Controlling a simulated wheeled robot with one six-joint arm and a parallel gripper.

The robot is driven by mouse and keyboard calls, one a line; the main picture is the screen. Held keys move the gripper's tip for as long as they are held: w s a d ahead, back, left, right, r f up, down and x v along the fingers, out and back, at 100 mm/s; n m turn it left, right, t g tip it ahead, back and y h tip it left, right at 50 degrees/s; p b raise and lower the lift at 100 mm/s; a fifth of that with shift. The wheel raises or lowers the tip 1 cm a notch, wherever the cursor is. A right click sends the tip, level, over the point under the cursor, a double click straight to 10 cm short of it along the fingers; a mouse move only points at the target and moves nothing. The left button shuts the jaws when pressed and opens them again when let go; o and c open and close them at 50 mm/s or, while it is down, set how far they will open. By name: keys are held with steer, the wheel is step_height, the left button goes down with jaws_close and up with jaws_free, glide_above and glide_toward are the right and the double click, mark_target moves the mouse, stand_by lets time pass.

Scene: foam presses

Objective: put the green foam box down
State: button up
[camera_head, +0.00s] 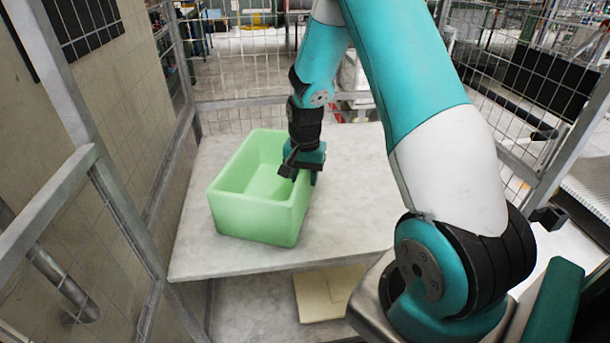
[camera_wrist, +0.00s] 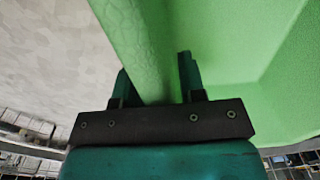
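The green foam box (camera_head: 252,220), open at the top and empty as far as I see, is upright at the left part of the pale grey table (camera_head: 350,215). My gripper (camera_head: 301,176) is at the box's right wall, pointing down. In the wrist view, the two fingers of my gripper (camera_wrist: 156,82) straddle the wall of the green foam box (camera_wrist: 145,40), one outside and one inside. The wall fills the gap between them. The box's base looks to be at the tabletop; I cannot tell whether a small gap lies under it.
Wire mesh fencing (camera_head: 240,115) stands behind the table, and a metal frame (camera_head: 105,170) runs along the left. A flat cream panel (camera_head: 325,293) lies on a lower level below the table's front edge. The tabletop right of the box is clear.

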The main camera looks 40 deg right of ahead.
steer(key=shift+n, duration=0.3)
steer(key=r, duration=0.8)
steer(key=a+r, duration=0.1)
steer(key=r, duration=0.3)
steer(key=shift+r+b, duration=0.3)
steer(key=shift+b, duration=0.05)
steer(key=s+a+r+n+y, duration=0.1)
steer(key=a+r+n, duration=0.1)
steer(key=a, duration=0.3)
steer(key=s+a+r+n, duration=0.2)
steer(key=a+n, duration=0.1)
steer(key=a, duration=0.1)
steer(key=s+a+r+n+y, duration=0.3)
steer(key=s+a+n, duration=1)
steer(key=s+a, duration=0.5)
steer(key=shift+s+a+r, duration=0.15)
steer(key=shift+a+r, duration=0.05)
steer(key=shift+r, duration=0.3)
steer(key=shift+d, duration=0.15)
